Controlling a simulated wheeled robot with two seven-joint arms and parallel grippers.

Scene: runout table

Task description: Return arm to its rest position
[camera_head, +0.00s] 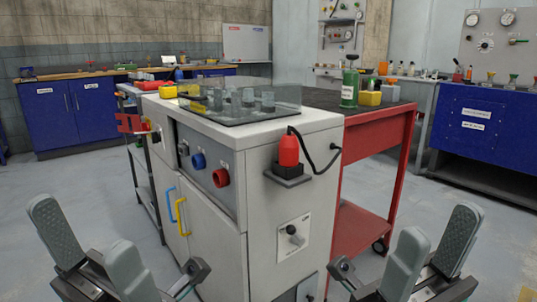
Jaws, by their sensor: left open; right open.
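My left gripper (92,250) is at the lower left of the head view. Its two grey fingers stand wide apart with nothing between them. My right gripper (430,254) is at the lower right, with its fingers apart and empty. Both grippers are in front of a grey-white machine cabinet (222,265) and appear apart from it. The lower parts of both arms are cut off by the frame's bottom edge.
The cabinet bears a clear cover (240,98), a red plug-like part (288,150) on a side bracket, and blue and yellow door handles. A red cart (380,135) with a green bottle (349,88) stands behind right. Floor is clear at left.

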